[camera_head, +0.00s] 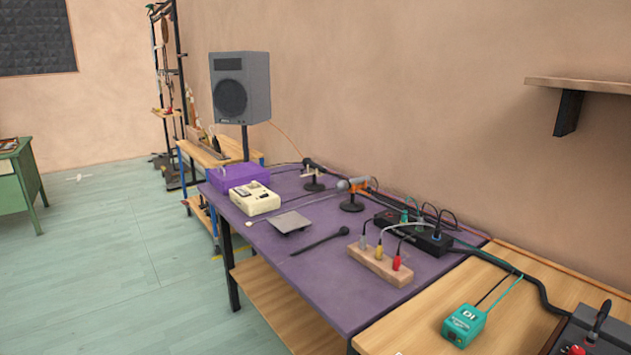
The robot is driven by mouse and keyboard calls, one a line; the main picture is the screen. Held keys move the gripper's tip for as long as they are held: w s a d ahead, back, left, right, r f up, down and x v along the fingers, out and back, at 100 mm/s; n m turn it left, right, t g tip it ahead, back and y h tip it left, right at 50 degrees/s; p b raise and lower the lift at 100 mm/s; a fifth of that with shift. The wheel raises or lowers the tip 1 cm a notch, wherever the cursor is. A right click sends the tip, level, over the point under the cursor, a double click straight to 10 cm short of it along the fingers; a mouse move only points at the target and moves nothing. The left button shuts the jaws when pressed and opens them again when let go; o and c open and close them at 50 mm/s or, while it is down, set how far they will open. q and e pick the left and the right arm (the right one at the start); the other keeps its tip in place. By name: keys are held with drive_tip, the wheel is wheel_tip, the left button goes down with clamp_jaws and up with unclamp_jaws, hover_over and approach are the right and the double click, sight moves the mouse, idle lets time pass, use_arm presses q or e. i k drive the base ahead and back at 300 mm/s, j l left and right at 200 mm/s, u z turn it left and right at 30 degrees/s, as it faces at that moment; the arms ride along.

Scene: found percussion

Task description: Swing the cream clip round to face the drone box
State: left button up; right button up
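A small cream clip (309,172) sits on top of a short desk stand (314,186) with a round black base, near the back edge of the purple-topped table. A small dark piece shows at the clip's upper end; the clip's exact facing is too small to tell. No box is readably marked as the drone box. A cream box (255,199) with dark details lies left of the stand, in front of a purple box (238,177). A black box (412,234) with several cables lies to its right. Neither gripper is in view.
A second stand (352,205) holds a grey-headed microphone in an orange clip, right of the cream one. A grey plate (290,222), a black stick (320,241) and a wooden block with jacks (379,266) lie in front. A speaker (240,88) stands behind the table's left end.

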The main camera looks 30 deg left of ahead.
sight(318, 174)
drive_tip(key=u, duration=1)
drive_tip(key=j+z, duration=0.1)
drive_tip(key=z, duration=0.35)
drive_tip(key=i+j+z, duration=0.1)
drive_tip(key=z, duration=0.35)
drive_tip(key=j+z, duration=0.15)
drive_tip(key=z, duration=0.3)
drive_tip(key=j+z, duration=0.55)
drive_tip(key=j, duration=0.15)
drive_tip(key=j+z, duration=0.15)
drive_tip(key=j, duration=0.25)
drive_tip(key=k+j+z, duration=0.2)
drive_tip(key=j, duration=0.15)
drive_tip(key=k+j+z, duration=0.1)
drive_tip(key=j, duration=0.3)
drive_tip(key=j+z, duration=0.1)
drive_tip(key=j, duration=0.25)
drive_tip(key=k+j, duration=0.15)
drive_tip(key=j, duration=0.2)
drive_tip(key=k+j+z, duration=0.15)
drive_tip(key=j, duration=0.25)
